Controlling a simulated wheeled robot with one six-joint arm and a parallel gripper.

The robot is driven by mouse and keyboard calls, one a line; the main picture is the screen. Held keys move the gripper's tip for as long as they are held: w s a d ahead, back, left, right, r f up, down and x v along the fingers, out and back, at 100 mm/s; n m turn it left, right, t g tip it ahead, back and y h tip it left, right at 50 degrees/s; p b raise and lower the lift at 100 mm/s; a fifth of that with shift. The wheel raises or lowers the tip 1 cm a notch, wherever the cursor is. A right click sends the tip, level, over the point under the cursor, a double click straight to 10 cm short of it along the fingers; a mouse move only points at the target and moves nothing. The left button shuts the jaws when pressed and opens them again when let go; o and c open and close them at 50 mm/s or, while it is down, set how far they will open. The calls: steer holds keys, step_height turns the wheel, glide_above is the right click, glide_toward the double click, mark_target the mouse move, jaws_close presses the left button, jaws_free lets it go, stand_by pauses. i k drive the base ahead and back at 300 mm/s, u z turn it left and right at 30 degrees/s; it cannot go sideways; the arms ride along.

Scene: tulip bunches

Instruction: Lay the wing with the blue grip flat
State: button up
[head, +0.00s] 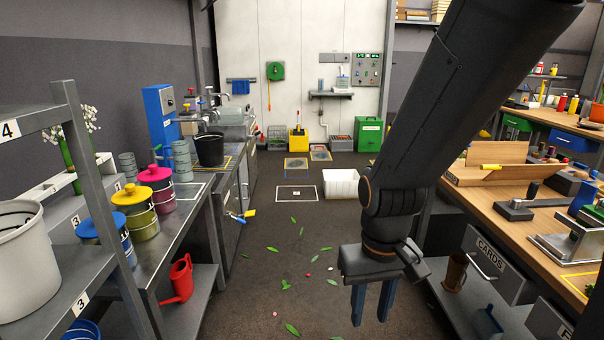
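My gripper (372,308) hangs over the floor in the aisle, with its two dark blue fingers pointing down and apart. It is open and holds nothing. On the right-hand workbench is a wooden piece with raised boards (497,152), one of them standing up at the back. A yellow grip (490,166) shows on this piece. I cannot make out a blue grip on it. My gripper is left of and in front of the wooden piece, well apart from it.
The wooden bench (490,203) holds tools and a dark metal device (517,209). A drawer unit marked CARDS (489,254) stands below. Leaves and petals (290,328) lie on the floor. A white bin (342,184) stands farther back. A left counter (165,220) carries paint cans.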

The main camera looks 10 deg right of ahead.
mark_target(478, 153)
steer(key=i, duration=2.3)
steer(key=z, duration=2.1)
steer(key=i, duration=0.45)
steer(key=u, duration=0.1)
